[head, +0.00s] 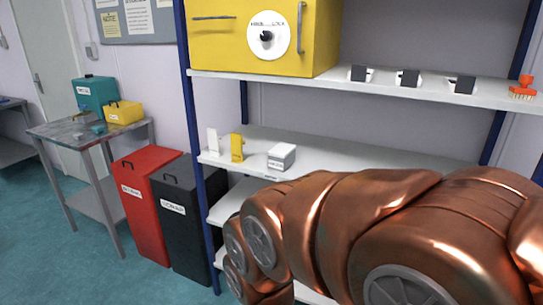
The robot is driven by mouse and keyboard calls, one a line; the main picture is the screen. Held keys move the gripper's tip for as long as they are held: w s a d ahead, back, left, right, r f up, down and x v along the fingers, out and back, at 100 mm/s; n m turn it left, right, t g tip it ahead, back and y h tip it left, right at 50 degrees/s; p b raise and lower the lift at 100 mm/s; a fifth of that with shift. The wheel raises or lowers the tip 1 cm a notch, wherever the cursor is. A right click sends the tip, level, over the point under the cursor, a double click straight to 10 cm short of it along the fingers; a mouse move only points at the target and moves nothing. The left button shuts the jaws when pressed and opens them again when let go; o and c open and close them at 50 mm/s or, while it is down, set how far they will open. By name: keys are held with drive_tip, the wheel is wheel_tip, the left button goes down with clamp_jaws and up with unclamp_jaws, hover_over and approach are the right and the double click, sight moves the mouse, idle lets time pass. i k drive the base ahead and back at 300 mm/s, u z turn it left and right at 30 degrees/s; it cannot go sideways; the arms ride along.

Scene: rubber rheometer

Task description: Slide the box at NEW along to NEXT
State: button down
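A small pale box (281,157) with a grey top and a label on its front sits on the middle shelf (345,152), left of my arm. Left of it on the same shelf stand a yellow upright piece (236,148) and a white upright piece (214,142). I cannot read NEW or NEXT on any label here, so I cannot tell which spots they mark. My copper arm fills the lower right and hides much of the middle and lower shelves. My gripper is not visible.
A yellow cabinet (262,38) stands on the upper shelf (330,83), with several small dark-and-white holders (407,78) and an orange brush (522,88). Red (148,205) and black (180,215) bins stand left of the blue shelf post. A table (75,134) holds teal and yellow boxes.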

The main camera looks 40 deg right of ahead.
sight(281, 157)
drive_tip(key=z, duration=0.5)
drive_tip(key=k, duration=0.55)
drive_tip(key=z, duration=0.95)
drive_tip(key=i, duration=1.05)
drive_tip(key=u, duration=1)
drive_tip(key=i, duration=0.45)
drive_tip(key=u, duration=0.4)
